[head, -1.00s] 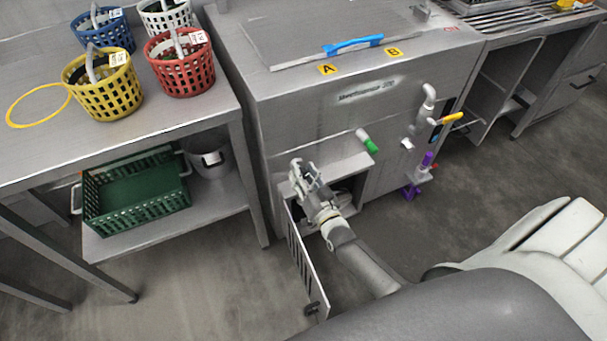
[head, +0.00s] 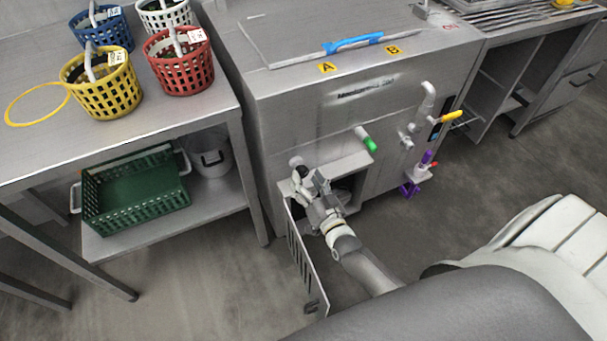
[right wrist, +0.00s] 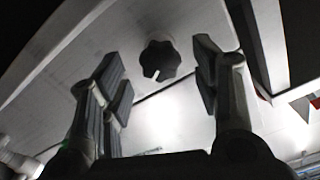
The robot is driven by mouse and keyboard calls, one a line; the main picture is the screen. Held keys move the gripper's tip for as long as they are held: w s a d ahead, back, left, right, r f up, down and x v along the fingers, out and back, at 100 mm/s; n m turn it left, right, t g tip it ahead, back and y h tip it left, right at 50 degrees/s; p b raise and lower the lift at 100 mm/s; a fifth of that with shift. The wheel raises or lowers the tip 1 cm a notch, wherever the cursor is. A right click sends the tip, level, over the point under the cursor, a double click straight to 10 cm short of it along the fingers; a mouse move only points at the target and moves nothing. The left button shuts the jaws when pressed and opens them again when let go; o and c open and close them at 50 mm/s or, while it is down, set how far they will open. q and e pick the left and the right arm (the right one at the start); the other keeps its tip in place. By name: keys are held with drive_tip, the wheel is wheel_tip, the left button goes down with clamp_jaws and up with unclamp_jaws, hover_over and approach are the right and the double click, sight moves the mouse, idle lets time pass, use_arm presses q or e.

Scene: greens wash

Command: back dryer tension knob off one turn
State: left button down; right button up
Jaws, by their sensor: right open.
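The black lobed tension knob (right wrist: 160,61) sits on a pale panel in the right wrist view, with a small notch at its lower edge. My right gripper (right wrist: 163,82) is open, its two fingers on either side of the knob's line and apart from it. In the head view my right gripper (head: 310,184) is at the open lower compartment of the steel washer-dryer (head: 300,125). My left gripper is not in view.
A slotted door (head: 307,262) hangs open below and left of my right arm. A green-tipped handle (head: 369,145) juts out above the compartment. A yellow-handled tap (head: 452,117) and a purple valve (head: 426,158) are to the right. A bench with baskets stands left.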

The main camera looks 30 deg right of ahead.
drive_tip(key=s, duration=0.9)
drive_tip(key=shift+a, duration=0.3)
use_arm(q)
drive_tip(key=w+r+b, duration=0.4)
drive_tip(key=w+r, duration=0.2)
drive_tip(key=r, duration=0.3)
use_arm(e)
drive_tip(key=w+n+b, duration=0.1)
drive_tip(key=w, duration=0.2)
drive_tip(key=w+n+b, duration=0.2)
drive_tip(key=w, duration=0.1)
drive_tip(key=w+n+b, duration=0.1)
drive_tip(key=w+n, duration=0.1)
drive_tip(key=w, duration=0.2)
drive_tip(key=shift+w+d+f+b, duration=0.1)
drive_tip(key=shift+d+f+b, duration=0.15)
drive_tip(key=shift+d+b, duration=0.05)
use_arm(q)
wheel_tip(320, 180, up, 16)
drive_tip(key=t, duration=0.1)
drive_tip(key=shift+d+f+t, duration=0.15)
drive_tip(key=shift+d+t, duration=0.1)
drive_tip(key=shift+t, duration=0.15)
use_arm(e)
drive_tip(key=shift+w, duration=0.85)
